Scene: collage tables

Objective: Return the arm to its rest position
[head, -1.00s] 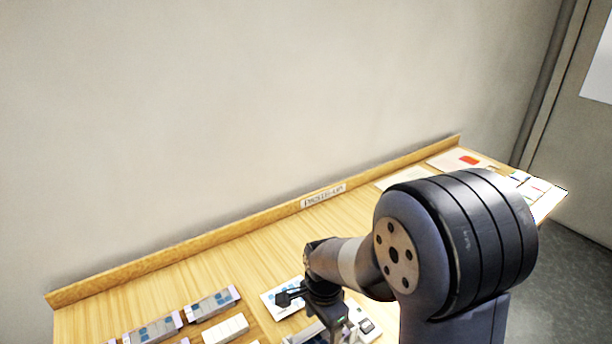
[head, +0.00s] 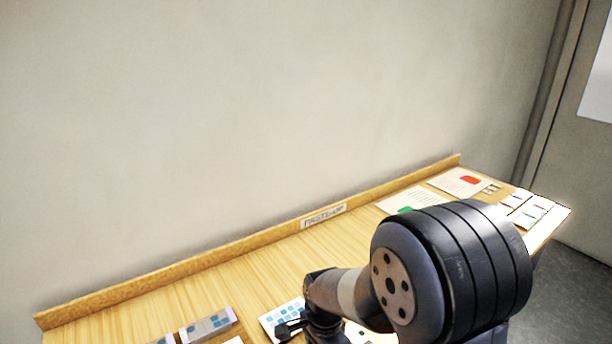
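My arm (head: 440,265) fills the lower right of the head view, with its large dark joint in front of the table. The forearm runs left to a wrist (head: 325,295) low over the table. My gripper is cut off by the bottom edge, so its fingertips do not show. A dark part of the wrist stands over a white card with blue squares (head: 281,316). I cannot tell whether anything is held.
The wooden table (head: 240,275) has a raised back edge with a "PASTE-UP" label (head: 323,215). Cards with a green patch (head: 405,200) and a red patch (head: 461,182) lie at the back right. Grey-blue strips (head: 208,325) lie at front left. A wall stands behind.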

